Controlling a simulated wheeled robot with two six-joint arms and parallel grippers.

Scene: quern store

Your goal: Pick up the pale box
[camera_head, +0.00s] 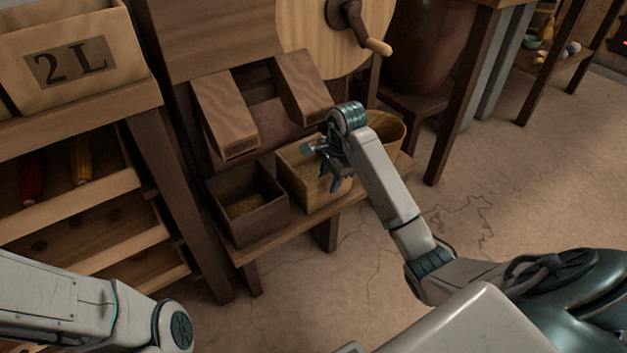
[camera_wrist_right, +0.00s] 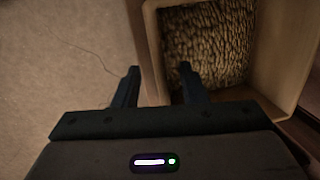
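The pale box (camera_head: 306,198) is an open wooden bin with grain in it. It stands on a low shelf between a dark box (camera_head: 250,226) and a round wooden tub (camera_head: 389,130). My right gripper (camera_head: 328,168) is over its right side, hiding part of the rim and grain. In the right wrist view the fingers of my right gripper (camera_wrist_right: 157,86) are apart, one on each side of the near wall of the pale box (camera_wrist_right: 150,45). I cannot tell whether they touch it. My left arm shows at lower left; its gripper is out of view.
Two wooden chutes (camera_head: 225,115) hang just above the boxes. A round wooden wheel with a crank handle (camera_head: 378,46) is above. A rack with corn cobs (camera_head: 81,160) and a box marked 2 L (camera_head: 110,75) stand left. Cracked floor (camera_head: 350,280) is free in front.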

